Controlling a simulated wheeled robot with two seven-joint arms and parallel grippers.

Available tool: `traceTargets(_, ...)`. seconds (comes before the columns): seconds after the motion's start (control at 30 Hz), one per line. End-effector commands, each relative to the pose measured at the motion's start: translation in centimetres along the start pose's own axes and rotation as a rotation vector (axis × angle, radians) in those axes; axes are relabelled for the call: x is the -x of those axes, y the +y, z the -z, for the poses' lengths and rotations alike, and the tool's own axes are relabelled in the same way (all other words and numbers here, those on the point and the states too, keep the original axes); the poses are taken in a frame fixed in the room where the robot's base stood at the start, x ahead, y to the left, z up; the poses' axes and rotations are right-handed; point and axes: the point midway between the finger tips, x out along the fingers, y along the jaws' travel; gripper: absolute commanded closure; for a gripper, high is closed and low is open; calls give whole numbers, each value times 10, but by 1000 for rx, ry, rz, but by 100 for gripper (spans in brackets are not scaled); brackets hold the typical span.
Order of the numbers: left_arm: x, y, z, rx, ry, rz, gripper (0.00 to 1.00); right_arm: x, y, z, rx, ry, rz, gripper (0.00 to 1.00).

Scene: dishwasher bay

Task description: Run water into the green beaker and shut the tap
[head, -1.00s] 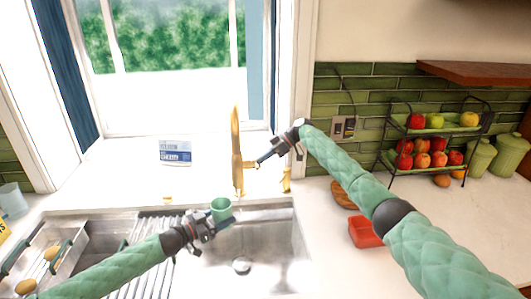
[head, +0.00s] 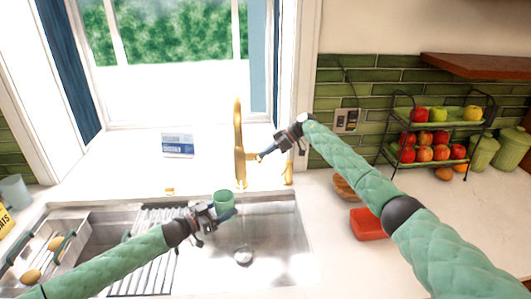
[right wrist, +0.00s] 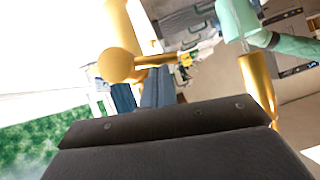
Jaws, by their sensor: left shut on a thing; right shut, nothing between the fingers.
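The green beaker (head: 224,198) is upright over the sink, below and in front of the gold tap (head: 239,150). My left gripper (head: 226,213) is shut on the beaker; it also shows in the right wrist view (right wrist: 234,18). My right gripper (head: 263,154) is shut and empty, its tips close to the tap's small side lever (head: 252,162). In the right wrist view the lever (right wrist: 152,61) with its round gold hub (right wrist: 119,65) lies just beyond the fingertips (right wrist: 142,96). I cannot tell whether they touch, or whether water runs.
The sink (head: 270,235) has a drying rack (head: 150,265) on its left. A short gold fitting (head: 287,173) stands right of the tap. A blue-white box (head: 177,145) is on the sill. A red dish (head: 368,224) and fruit rack (head: 432,122) occupy the right counter.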

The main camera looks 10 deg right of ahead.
Motion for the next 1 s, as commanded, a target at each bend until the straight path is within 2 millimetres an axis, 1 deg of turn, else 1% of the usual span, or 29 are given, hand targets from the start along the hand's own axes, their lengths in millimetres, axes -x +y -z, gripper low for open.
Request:
traceTargets(0.27, 0, 0, 0, 0, 0, 0, 61, -4, -4, -6, 94, -2, -62, 100)
traceTargets(0.6, 0, 0, 0, 0, 0, 0, 61, -11, -9, -15, 263, 0, -173, 100)
traceTargets(0.8, 0, 0, 0, 0, 0, 0, 61, -13, -10, -18, 320, 1, -212, 100)
traceTargets(1.0, 0, 0, 0, 0, 0, 0, 61, -14, -10, -19, 341, 1, -225, 100)
